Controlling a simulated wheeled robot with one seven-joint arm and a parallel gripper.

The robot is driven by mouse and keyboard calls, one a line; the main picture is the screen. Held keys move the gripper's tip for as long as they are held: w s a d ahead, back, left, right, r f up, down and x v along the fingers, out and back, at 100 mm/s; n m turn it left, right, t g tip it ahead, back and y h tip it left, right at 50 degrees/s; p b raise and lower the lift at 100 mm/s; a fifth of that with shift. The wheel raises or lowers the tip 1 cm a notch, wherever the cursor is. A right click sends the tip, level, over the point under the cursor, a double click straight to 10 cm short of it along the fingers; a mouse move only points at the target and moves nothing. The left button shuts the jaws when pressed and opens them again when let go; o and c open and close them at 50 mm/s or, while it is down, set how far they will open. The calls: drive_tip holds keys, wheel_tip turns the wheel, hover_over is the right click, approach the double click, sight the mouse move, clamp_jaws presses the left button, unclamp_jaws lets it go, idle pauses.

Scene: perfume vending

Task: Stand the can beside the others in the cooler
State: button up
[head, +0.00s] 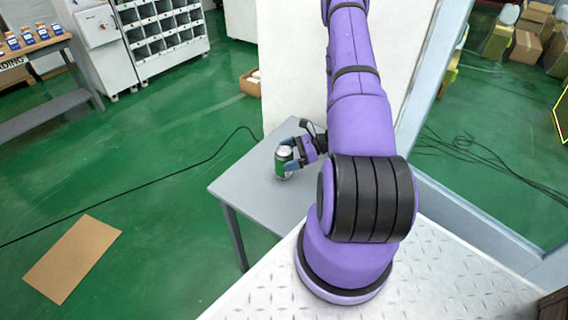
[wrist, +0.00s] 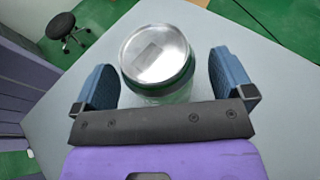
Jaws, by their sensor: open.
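A green can with a silver top (head: 283,162) stands upright on a small grey table (head: 240,187). In the wrist view the can (wrist: 157,62) sits between the two blue fingers of my gripper (wrist: 160,82). The fingers are apart, with a visible gap on each side of the can. In the head view my gripper (head: 288,159) reaches the can from the right, low over the table. No cooler and no other cans can be made out in either view.
A white panel (head: 300,70) rises behind the table. A black cable (head: 150,181) and a flat cardboard sheet (head: 72,258) lie on the green floor at left. A shelf with small boxes (head: 30,38) and a white bin rack (head: 165,28) stand at the back left.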

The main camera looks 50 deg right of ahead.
drive_tip(key=shift+x, duration=0.75)
drive_tip(key=c, duration=1.3)
